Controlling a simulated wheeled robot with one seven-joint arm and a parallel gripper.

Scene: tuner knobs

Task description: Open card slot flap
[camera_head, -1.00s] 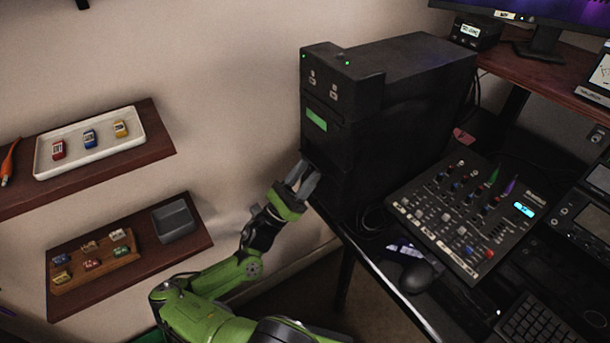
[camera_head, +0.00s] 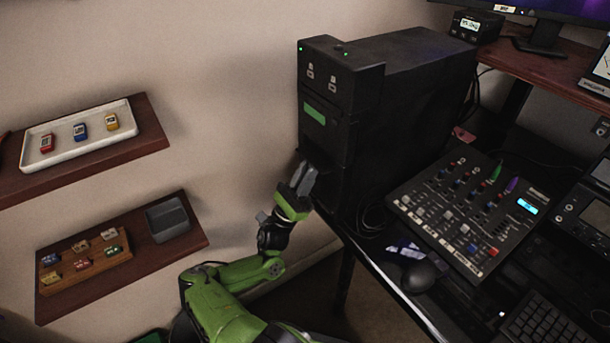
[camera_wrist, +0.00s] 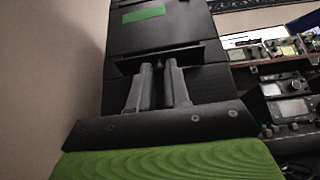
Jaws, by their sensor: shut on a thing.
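The black tower unit (camera_head: 385,95) stands at the left end of the desk, with a green label (camera_head: 314,113) on its front. The label also shows in the wrist view (camera_wrist: 144,14). My gripper (camera_head: 305,168) is at the lower front of the tower. In the wrist view, my gripper's two grey fingers (camera_wrist: 159,70) reach up to the dark card slot flap (camera_wrist: 195,52) below the label and are shut on it. The fingertips and the flap's gripped edge are in shadow, so the flap's exact angle is hard to tell.
A mixer (camera_head: 465,210) and a mouse (camera_head: 422,275) lie on the desk right of the tower. Two wall shelves at the left hold a white tray (camera_head: 128,128) and a grey bin (camera_head: 168,219). The wall space between shelves and tower is open.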

